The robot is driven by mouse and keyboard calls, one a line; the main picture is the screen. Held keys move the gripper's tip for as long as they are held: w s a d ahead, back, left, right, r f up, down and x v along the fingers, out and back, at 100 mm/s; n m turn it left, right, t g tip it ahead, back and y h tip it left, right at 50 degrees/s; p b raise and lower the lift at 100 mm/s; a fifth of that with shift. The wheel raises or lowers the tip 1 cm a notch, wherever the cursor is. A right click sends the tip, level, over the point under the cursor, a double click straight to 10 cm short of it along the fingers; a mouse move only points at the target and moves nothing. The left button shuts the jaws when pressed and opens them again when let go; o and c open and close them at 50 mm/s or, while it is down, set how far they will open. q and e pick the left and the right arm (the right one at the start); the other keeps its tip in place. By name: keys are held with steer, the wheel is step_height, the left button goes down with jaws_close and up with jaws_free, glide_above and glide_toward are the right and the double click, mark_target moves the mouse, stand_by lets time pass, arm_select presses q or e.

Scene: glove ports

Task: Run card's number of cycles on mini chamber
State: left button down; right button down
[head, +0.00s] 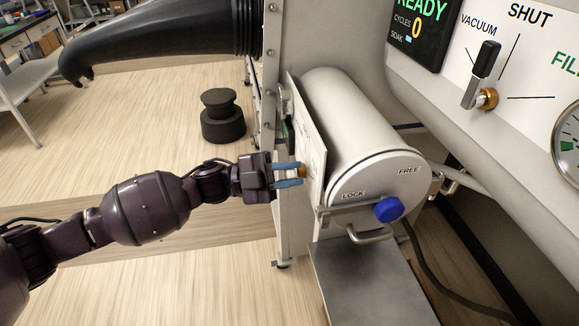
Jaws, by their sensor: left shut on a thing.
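The mini chamber is a white cylinder (345,105) in the head view. Its round door (380,180) is closed against the end, marked LOCK and FREE. A latch bar with a blue knob (388,209) crosses the door's lower part. My left gripper (290,175) is left of the chamber, its blue fingers shut on a small brass-coloured piece (302,171) beside a white plate (308,140). The valve lever (485,62) points up, near VACUUM. No card is readable. My right gripper is not in view.
A black glove (160,38) hangs out to the left above my left arm. A metal shelf (370,285) lies below the door. A gauge (568,145) is at the right edge. A dark spool-shaped object (222,117) stands on the floor, which is otherwise mostly open.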

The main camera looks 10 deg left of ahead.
arm_select(q)
steer(key=shift+s+d+f+m+y, duration=0.1)
steer(key=shift+f+m+y, duration=0.1)
steer(key=shift+m, duration=0.25)
steer(key=shift+s+f+m+y, duration=0.1)
steer(key=shift+f+m, duration=0.05)
steer(key=shift+m, duration=0.3)
steer(key=shift+s+f+m+g, duration=0.1)
steer(key=shift+f+m+g, duration=0.05)
steer(key=shift+m+g, duration=0.3)
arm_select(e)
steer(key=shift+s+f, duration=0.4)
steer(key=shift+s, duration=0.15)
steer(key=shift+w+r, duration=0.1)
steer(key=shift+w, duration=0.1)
arm_select(q)
steer(key=c, duration=1)
jaws_free()
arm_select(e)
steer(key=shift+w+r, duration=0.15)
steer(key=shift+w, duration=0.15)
